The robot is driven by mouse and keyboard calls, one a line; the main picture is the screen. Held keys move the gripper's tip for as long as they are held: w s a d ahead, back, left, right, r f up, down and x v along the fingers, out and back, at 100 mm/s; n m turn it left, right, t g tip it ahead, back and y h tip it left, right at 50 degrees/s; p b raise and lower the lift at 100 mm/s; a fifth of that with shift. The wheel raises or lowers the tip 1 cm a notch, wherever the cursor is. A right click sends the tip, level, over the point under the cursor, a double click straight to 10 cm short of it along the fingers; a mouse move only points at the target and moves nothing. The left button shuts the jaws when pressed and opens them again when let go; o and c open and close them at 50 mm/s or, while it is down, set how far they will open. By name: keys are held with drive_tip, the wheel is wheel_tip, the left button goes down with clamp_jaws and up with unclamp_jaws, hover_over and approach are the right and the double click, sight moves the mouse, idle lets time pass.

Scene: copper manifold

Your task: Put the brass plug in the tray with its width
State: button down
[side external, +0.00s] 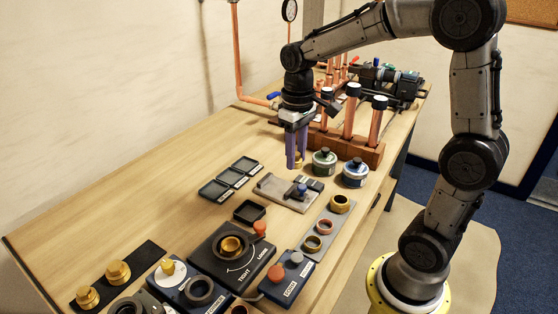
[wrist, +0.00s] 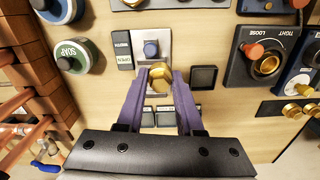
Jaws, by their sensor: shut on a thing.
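My gripper (side external: 297,163) is shut on a brass plug (wrist: 160,76) with a hexagonal head, held between the purple fingertips (wrist: 158,84). In the side view the plug (side external: 298,157) is mostly hidden by the fingers. It appears to be above the table, behind the grey measuring plate. Three small dark trays stand in a row, near (side external: 214,190), middle (side external: 232,178) and far (side external: 246,165), each with a small label too small to read. In the wrist view they show between and behind the fingers, such as the middle tray (wrist: 165,117).
The grey plate (side external: 272,186) carries a blue knob (side external: 301,189) and a dark display box. A separate dark tray (side external: 250,211) is beside a TIGHT/LOOSE fixture (side external: 232,252). Two jars (side external: 324,163) and a wooden rack of copper pipes (side external: 345,148) stand close to my gripper. The table's left is clear.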

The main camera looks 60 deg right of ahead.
drive_tip(key=s+a+r, duration=0.1)
drive_tip(key=s+r, duration=0.1)
drive_tip(key=s, duration=0.3)
drive_tip(key=shift+m, duration=0.8)
drive_tip(key=w+a+f, duration=0.2)
drive_tip(key=w, duration=0.4)
drive_tip(key=w+a+f, duration=0.2)
drive_tip(key=w, duration=0.4)
drive_tip(key=w+a+f, duration=0.1)
drive_tip(key=w+f, duration=0.2)
drive_tip(key=w, duration=0.3)
drive_tip(key=shift+w+a+f, duration=0.1)
drive_tip(key=shift+w+a, duration=0.25)
drive_tip(key=shift+a, duration=0.05)
drive_tip(key=shift+s+f, duration=0.1)
drive_tip(key=shift+s, duration=0.3)
drive_tip(key=s+a+r+n, duration=0.6)
drive_tip(key=s+a+r, duration=0.1)
drive_tip(key=s+a, duration=0.35)
hover_over(193, 230)
drive_tip(key=f, duration=0.9)
drive_tip(key=shift+s+d, duration=0.1)
drive_tip(key=shift+s, duration=0.25)
drive_tip(key=shift+w+f, duration=0.15)
drive_tip(key=shift+f, duration=0.1)
drive_tip(key=shift+w+f, duration=0.15)
drive_tip(key=shift+f, duration=0.75)
drive_tip(key=shift+w+f, duration=0.1)
drive_tip(key=shift+f, duration=0.75)
